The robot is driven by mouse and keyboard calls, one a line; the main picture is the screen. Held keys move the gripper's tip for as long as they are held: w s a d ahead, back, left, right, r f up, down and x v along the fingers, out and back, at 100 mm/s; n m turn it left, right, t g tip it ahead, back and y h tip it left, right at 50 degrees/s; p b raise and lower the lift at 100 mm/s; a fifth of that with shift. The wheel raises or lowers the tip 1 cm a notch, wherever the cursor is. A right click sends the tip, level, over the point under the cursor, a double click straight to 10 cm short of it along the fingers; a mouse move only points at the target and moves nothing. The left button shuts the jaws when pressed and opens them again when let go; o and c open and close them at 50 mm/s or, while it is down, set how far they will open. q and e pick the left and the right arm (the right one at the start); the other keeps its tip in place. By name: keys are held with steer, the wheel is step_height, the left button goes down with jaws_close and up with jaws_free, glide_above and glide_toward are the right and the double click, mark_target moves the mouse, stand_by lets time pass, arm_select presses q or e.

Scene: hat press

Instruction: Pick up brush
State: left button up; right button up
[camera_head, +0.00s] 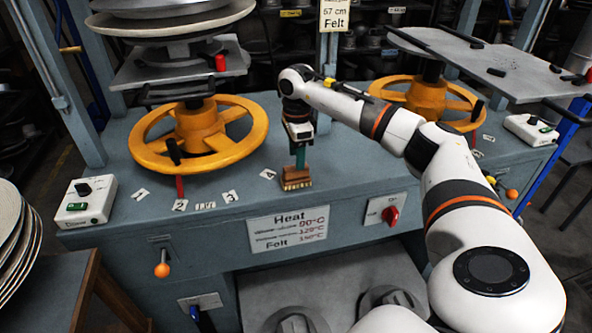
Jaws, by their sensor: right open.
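The brush (297,183) stands upright on the blue-grey press table, with a brown wooden base at the bottom and a teal upper part. My right arm comes in from the right, and its right gripper (300,143) points down directly above the brush. The gripper is open, with its fingers at the top of the brush's upper part. The fingers are small here, and I cannot tell whether they touch the brush. My left gripper is not in view.
A yellow handwheel (236,151) stands left of the brush and another yellow wheel (427,97) behind my right arm. A control box (87,202) sits at the left end of the table. A heat sign (288,229) is on the front face. Small numbered labels lie left of the brush.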

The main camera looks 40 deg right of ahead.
step_height(320, 180, down, 5)
steer(key=shift+a+f+p, duration=0.1)
steer(key=shift+p, duration=0.2)
steer(key=c, duration=0.8)
steer(key=shift+r, duration=0.2)
step_height(320, 180, up, 9)
steer(key=shift+w+r+b, duration=0.1)
steer(key=shift+r+b, duration=0.05)
steer(key=shift+b, duration=0.15)
steer(key=shift+r, duration=0.3)
jaws_close()
